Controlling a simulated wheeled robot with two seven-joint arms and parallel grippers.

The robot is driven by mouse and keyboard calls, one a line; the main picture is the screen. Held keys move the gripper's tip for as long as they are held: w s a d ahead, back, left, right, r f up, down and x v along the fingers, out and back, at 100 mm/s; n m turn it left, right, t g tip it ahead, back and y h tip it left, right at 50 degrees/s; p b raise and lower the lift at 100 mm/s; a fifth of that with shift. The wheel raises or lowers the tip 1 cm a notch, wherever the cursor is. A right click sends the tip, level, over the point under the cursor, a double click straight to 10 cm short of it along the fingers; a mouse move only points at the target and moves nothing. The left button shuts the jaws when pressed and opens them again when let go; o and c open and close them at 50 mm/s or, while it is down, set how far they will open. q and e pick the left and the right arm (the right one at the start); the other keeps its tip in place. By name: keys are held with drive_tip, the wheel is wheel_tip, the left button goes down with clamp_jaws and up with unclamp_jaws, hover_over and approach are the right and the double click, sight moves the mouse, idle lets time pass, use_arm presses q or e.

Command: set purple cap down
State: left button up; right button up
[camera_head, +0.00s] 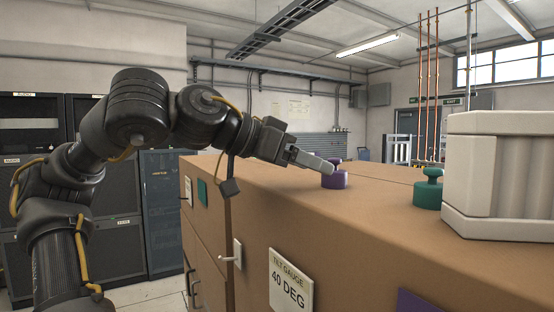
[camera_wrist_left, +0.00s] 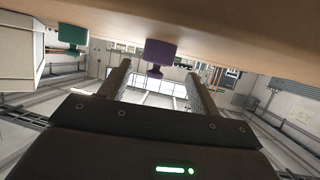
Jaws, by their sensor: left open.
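The purple cap (camera_head: 336,181) stands upright, knob up, on the brown cabinet top (camera_head: 400,222). My left gripper (camera_head: 324,166) reaches in from the left, its fingertips at the cap's near left side and overlapping it in the head view. In the left wrist view, which is upside down, the purple cap (camera_wrist_left: 161,50) shows between and beyond the tips of the two spread fingers (camera_wrist_left: 158,72). The left gripper is open with nothing in its jaws; whether a finger touches the cap is unclear. My right gripper is not in view.
A teal cap (camera_head: 428,194) stands to the right, next to a large cream block (camera_head: 500,180) on the same top. The cabinet front carries a tilt gauge plate (camera_head: 289,283) and a white switch (camera_head: 236,254). Dark racks (camera_head: 165,210) stand behind at left.

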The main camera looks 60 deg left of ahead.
use_arm(q)
drive_tip(key=b+v, duration=0.2)
drive_tip(key=v, duration=0.6)
idle(0.4)
